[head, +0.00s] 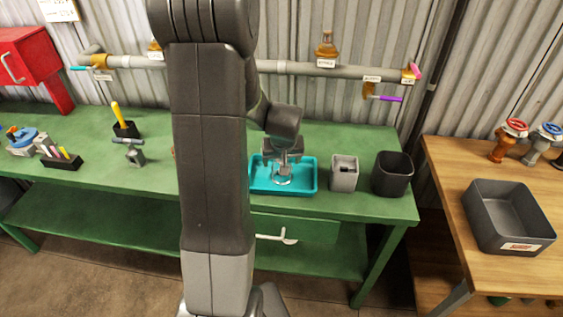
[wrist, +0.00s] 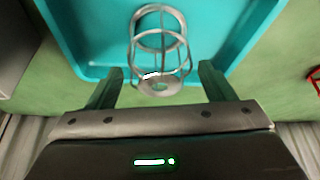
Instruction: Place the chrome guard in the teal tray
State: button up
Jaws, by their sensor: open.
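The teal tray (head: 303,184) stands on the green bench. It fills the upper part of the wrist view (wrist: 95,60). The chrome guard (wrist: 160,42), a wire cage with a ring at one end and a small cap at the other, shows over the tray floor in the wrist view. In the head view the guard (head: 283,180) appears within the tray's outline, below my gripper. My gripper (wrist: 160,76) is open, its two fingers on either side of the guard's cap end with gaps showing. Whether the guard rests on the tray floor is hard to tell.
A grey square holder (head: 344,174) and a black bin (head: 392,174) stand right of the tray. A black cup with a yellow tool (head: 124,129) and a small grey stand (head: 134,155) are to the left. A pipe (head: 290,67) with valves runs along the wall behind.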

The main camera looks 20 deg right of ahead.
jog(key=v, duration=0.9)
jog(key=shift+s+r, duration=0.25)
jog(key=shift+r, duration=0.1)
